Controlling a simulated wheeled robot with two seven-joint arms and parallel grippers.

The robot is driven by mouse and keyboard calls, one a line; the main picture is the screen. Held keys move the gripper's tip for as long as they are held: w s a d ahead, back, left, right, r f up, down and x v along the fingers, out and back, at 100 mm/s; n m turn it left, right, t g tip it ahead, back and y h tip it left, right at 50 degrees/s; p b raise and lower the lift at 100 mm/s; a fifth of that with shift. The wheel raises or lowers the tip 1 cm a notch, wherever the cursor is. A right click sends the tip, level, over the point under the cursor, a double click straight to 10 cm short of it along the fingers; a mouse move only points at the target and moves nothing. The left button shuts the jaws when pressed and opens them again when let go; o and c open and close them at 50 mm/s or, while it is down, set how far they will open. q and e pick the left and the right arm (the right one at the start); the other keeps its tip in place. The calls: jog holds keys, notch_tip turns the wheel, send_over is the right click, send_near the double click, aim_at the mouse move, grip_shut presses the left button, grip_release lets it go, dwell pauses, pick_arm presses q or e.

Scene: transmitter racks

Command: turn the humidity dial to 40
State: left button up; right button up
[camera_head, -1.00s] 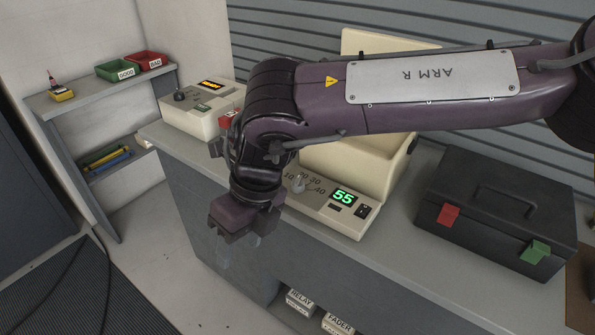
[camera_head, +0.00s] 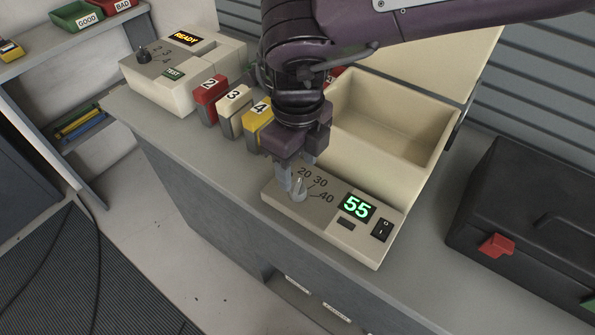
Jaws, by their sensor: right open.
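The humidity dial (camera_head: 299,190) is a small grey knob on the front panel of a cream box (camera_head: 372,245). The marks 20, 30 and 40 show around it; part of the scale at its left is hidden by my gripper. A green display (camera_head: 356,207) on the panel reads 55. My right gripper (camera_head: 296,179) is open and points down at the dial, its fingers close around or just above it. I cannot tell whether they touch it. My left gripper is not in view.
A black rocker switch (camera_head: 382,230) sits right of the display. Numbered red, cream and yellow blocks (camera_head: 234,107) stand left of my arm, beside a tester (camera_head: 160,88) reading READY. A black case (camera_head: 530,215) stands at the right. The counter's front edge is close to the panel.

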aim_at(297, 184)
notch_tip(297, 184, down, 4)
jog(key=shift+f, duration=0.85)
jog(key=shift+w, duration=0.1)
jog(key=c, duration=0.9)
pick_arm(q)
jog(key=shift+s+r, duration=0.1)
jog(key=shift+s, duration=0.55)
pick_arm(e)
jog(key=shift+c, duration=0.2)
